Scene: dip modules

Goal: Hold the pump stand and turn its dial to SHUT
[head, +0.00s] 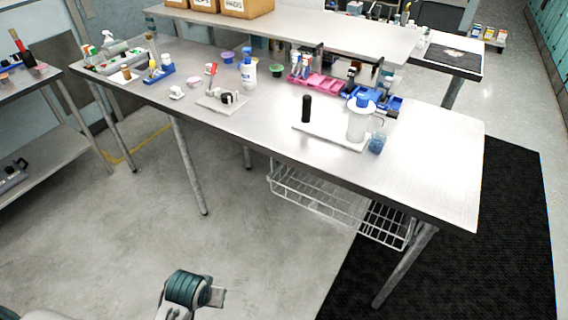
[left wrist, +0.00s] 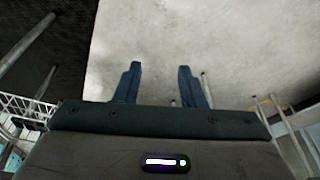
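A white base plate (head: 325,134) lies near the front edge of the long table, right of centre. On it stand a black upright post (head: 306,108) and a clear jug (head: 357,125) with a blue top (head: 362,101). This looks like the pump stand, but no dial marking or SHUT label can be read. A smaller white plate (head: 209,104) with a black round part (head: 227,97) and a red-tipped piece sits further left. My left gripper (left wrist: 158,85) is open and empty, its fingers apart over bare floor, away from the table. My right gripper is not in view.
A blue cup (head: 376,143) stands close right of the jug. Pink and blue trays (head: 325,84) with bottles lie behind. A white bottle (head: 249,75) stands left of them. The table's right end (head: 440,160) is clear. A wire basket (head: 335,205) hangs below.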

